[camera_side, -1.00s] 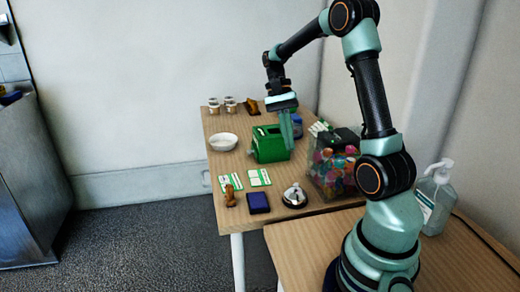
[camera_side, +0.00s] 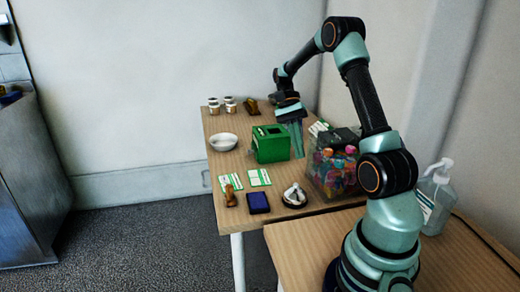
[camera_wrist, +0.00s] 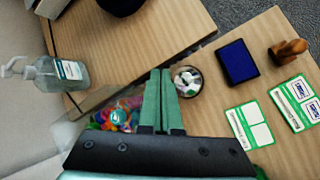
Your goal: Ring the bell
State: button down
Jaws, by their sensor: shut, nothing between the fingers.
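The bell (camera_side: 295,195) is a small shiny silver dome on a dark round base, near the front edge of the far table. It also shows in the wrist view (camera_wrist: 187,81), just right of my fingertips. My gripper (camera_side: 298,155) points down with its teal fingers together and nothing between them. In the side view it is beside the green box, above and behind the bell, apart from it. The wrist view shows the two shut fingers (camera_wrist: 160,74) side by side, with the bell's left edge close to them in the picture.
A green box (camera_side: 270,144) stands left of my gripper. A clear bin of colourful items (camera_side: 335,174) stands to its right. A blue ink pad (camera_side: 258,203), a wooden stamp (camera_side: 230,197) and cards (camera_side: 259,177) lie left of the bell. A white bowl (camera_side: 223,142) is farther back.

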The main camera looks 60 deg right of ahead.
jog(key=shift+f, duration=3.75)
jog(key=shift+f, duration=0.15)
jog(key=shift+f, duration=0.3)
jog(key=shift+f, duration=0.5)
jog(key=shift+r, duration=0.95)
jog(key=shift+r, duration=2.5)
